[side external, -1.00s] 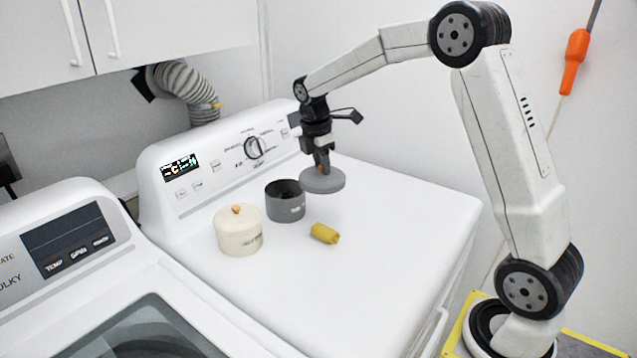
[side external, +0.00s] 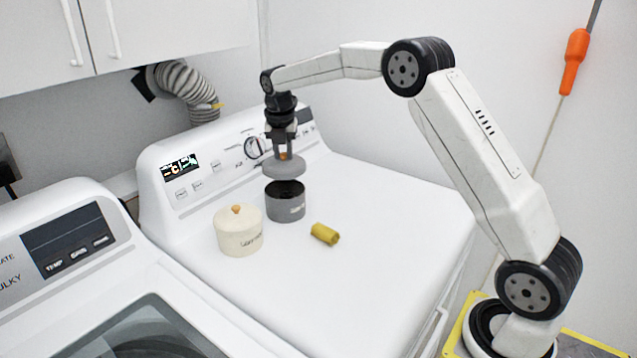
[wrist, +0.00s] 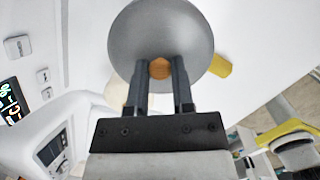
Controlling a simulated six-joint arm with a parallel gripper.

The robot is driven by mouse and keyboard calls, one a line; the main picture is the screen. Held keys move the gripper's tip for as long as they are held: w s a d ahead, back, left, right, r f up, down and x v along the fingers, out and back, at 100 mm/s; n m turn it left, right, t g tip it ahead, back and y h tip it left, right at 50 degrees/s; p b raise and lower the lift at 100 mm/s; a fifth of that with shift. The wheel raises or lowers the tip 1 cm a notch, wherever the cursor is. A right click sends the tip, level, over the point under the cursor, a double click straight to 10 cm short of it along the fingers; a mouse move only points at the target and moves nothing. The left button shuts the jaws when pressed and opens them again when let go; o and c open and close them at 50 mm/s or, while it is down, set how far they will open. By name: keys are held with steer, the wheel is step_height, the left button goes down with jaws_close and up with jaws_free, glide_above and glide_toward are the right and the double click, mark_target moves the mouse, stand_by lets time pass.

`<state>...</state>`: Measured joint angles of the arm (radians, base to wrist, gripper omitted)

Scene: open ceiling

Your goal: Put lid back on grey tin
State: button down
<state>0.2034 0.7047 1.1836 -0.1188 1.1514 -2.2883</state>
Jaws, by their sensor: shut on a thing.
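The grey lid (side external: 284,168) is a flat disc with an orange-brown knob, which shows in the wrist view (wrist: 160,68). My gripper (side external: 284,154) is shut on the knob and holds the lid about level. The grey tin (side external: 286,207) stands upright and open on the white machine top. The lid hangs just above the tin, with a gap showing the dark inside. In the wrist view the lid (wrist: 160,30) hides the tin.
A cream tin (side external: 239,232) with its lid on stands to the left, close to the grey tin. A yellow cylinder (side external: 325,234) lies to the right and in front. The control panel (side external: 200,172) rises behind. The machine top is clear to the right.

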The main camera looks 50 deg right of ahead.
steer(key=shift+f, duration=0.15)
steer(key=shift+f, duration=3.05)
steer(key=shift+f, duration=0.2)
stand_by(0.5)
jaws_free()
stand_by(0.5)
steer(key=shift+r, duration=0.15)
steer(key=shift+r, duration=3.4)
